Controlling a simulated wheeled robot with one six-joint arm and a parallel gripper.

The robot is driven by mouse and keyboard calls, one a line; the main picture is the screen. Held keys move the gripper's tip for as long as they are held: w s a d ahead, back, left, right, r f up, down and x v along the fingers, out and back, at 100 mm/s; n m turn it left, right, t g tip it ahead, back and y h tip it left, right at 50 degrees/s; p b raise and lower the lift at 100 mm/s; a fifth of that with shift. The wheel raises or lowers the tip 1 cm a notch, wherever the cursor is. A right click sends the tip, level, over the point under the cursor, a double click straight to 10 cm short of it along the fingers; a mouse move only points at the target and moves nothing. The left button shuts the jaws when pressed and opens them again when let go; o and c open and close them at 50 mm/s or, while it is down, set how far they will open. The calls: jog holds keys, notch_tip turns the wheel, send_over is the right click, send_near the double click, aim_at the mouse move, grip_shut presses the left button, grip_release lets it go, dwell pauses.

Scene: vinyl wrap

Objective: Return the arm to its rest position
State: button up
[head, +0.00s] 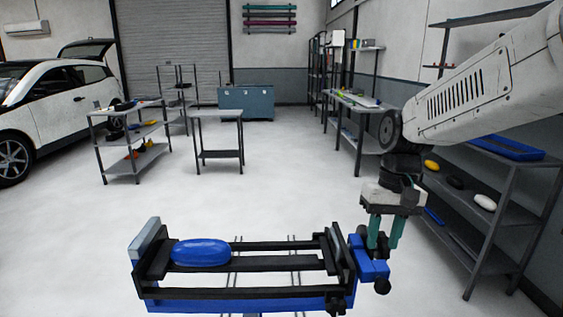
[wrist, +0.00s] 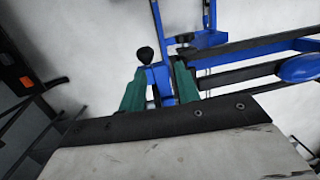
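My gripper (head: 384,232) points down at the right end of a blue and black workbench frame (head: 250,293). Its two green fingers are apart, with part of the blue end bracket (head: 372,268) below or between them; I cannot tell whether they touch it. The wrist view also shows my gripper (wrist: 160,85) with its green fingers spread and no loose object held between them. A blue oval object (head: 201,252) lies on the left part of the frame. It shows at the right edge in the wrist view (wrist: 300,68).
A shelf rack (head: 490,215) with several small oval objects and a blue tray (head: 507,147) stands close on the right, under my arm. A small table (head: 217,114), a shelf cart (head: 130,140) and a white car (head: 55,105) stand farther back. The floor between is clear.

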jog(key=s+d+r+t, duration=0.1)
jog(key=s+d, duration=0.1)
jog(key=s, duration=0.8)
jog(key=s+d+r+t+h, duration=0.1)
jog(key=s+d, duration=0.1)
jog(key=s, duration=0.8)
jog(key=shift+s+d+r+t, duration=0.35)
jog(key=shift+r+t, duration=0.05)
